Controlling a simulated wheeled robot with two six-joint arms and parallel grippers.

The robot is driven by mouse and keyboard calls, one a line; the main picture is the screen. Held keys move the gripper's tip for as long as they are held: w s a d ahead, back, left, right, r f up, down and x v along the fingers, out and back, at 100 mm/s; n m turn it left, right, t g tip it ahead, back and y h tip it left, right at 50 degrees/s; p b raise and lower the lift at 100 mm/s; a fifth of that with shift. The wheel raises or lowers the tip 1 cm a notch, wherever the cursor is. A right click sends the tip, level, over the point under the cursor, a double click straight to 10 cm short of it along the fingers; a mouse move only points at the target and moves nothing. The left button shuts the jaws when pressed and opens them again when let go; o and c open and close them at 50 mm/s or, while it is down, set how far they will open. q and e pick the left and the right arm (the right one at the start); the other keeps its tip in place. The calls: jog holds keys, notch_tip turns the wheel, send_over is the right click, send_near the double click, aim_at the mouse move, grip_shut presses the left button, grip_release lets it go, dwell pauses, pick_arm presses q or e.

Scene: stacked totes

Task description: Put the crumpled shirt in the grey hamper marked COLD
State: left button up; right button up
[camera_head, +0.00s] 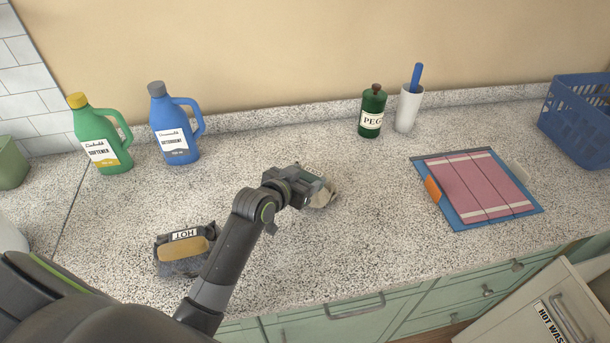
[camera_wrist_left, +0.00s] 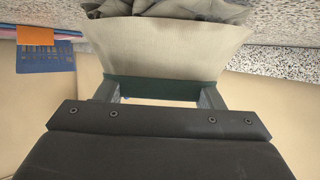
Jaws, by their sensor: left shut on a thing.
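The crumpled shirt is a beige-grey cloth (camera_head: 323,194) at the middle of the counter in the head view. My left gripper (camera_head: 308,187) is shut on it. In the left wrist view the shirt (camera_wrist_left: 170,48) hangs spread from between the fingers (camera_wrist_left: 160,95), with a dark green band at the gripped edge and crumpled folds beyond. The gripper hides part of the shirt in the head view, and I cannot tell whether the cloth touches the counter. No hamper marked COLD shows in either view. My right gripper is not in view.
A dark item labelled HOT (camera_head: 184,235) with a tan part lies left of my forearm. Green (camera_head: 103,140) and blue (camera_head: 174,130) jugs, a PEG bottle (camera_head: 372,112), a white cup (camera_head: 407,110), a blue folding board (camera_head: 460,217) with pink cloth and a blue basket (camera_head: 566,122) stand around.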

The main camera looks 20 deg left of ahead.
pick_arm(q)
jog(key=shift+f, duration=0.1)
jog(key=o, duration=1.1)
